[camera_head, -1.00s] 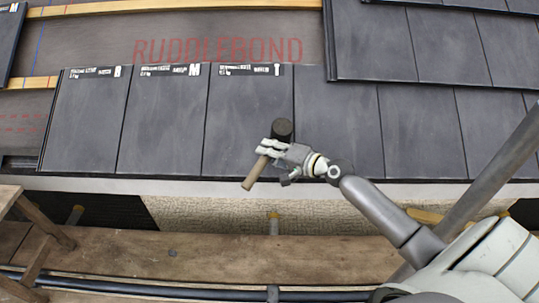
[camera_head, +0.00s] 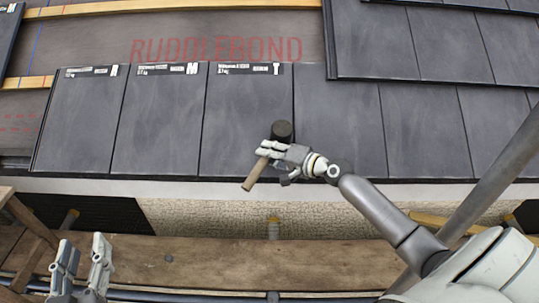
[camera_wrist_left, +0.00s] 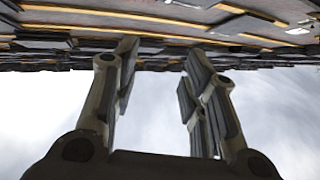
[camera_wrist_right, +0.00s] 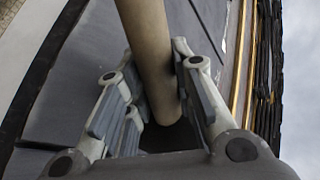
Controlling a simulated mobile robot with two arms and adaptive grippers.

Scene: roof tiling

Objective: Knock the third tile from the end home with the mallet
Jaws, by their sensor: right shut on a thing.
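Three dark grey tiles with white labels end the row at the left: the end tile (camera_head: 75,125), the second tile (camera_head: 155,125) and the third tile (camera_head: 240,115). My right gripper (camera_head: 266,150) is shut on the mallet (camera_head: 254,174) by its wooden handle. The dark mallet head (camera_head: 281,130) is over the third tile's lower right part, near its right seam; I cannot tell whether it touches. The handle also shows between the fingers in the right wrist view (camera_wrist_right: 148,40). My left gripper (camera_head: 82,262) is open and empty at the lower left, in front of the eaves.
More tiles (camera_head: 340,130) continue to the right, with an upper course (camera_head: 440,45) above. Underlay (camera_head: 215,45) and battens (camera_head: 180,12) lie bare at upper left. A scaffold board (camera_head: 210,255) runs below the eaves. A grey pole (camera_head: 500,175) crosses at right, and a wooden frame (camera_head: 30,225) stands at left.

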